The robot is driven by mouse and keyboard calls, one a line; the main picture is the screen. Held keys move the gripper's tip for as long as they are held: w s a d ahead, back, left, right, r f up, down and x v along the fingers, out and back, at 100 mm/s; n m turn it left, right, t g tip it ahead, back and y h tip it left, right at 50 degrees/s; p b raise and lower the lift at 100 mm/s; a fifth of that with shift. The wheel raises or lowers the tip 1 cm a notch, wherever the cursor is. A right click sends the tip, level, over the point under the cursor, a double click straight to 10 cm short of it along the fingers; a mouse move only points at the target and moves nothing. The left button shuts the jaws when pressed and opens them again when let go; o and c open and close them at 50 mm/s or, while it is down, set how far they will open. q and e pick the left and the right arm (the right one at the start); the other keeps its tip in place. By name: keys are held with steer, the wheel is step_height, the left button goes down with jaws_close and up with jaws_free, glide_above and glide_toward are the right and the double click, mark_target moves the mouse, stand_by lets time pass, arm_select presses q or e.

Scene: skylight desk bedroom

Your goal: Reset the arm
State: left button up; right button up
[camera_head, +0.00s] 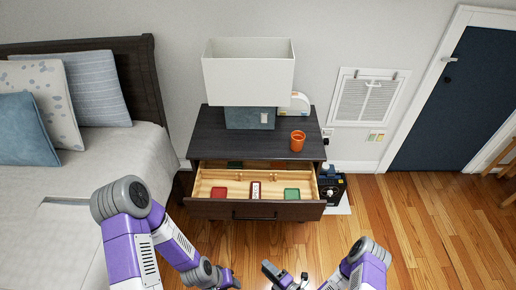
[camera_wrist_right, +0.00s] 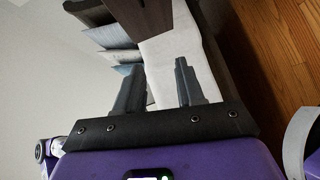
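My right gripper (camera_head: 286,272) is at the bottom middle of the head view, in front of the nightstand and low over the wood floor. In the right wrist view its two fingers (camera_wrist_right: 160,68) stand apart with nothing between them. My left gripper (camera_head: 229,279) is at the bottom edge of the head view, left of the right one. Its fingers are too small and partly cut off to show whether they are open. Both grippers are apart from the furniture.
The dark nightstand (camera_head: 230,149) has its drawer (camera_head: 254,212) pulled open toward me, with red and green items inside. An orange cup (camera_head: 297,141) and a lamp (camera_head: 249,71) stand on top. The bed (camera_head: 85,185) is left. Free floor (camera_head: 420,230) lies right.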

steer(key=w+d+m+g+h, duration=0.3)
steer(key=m+g+h, duration=0.1)
steer(key=m, duration=0.6)
steer(key=s+d+r+m+g+h, duration=0.2)
steer(key=s+r+m+g, duration=0.5)
steer(key=m, duration=1.1)
steer(key=s+r+h, duration=0.1)
steer(key=s, duration=0.2)
steer(key=shift+s+d+r, duration=0.35)
steer(key=shift+d, duration=0.05)
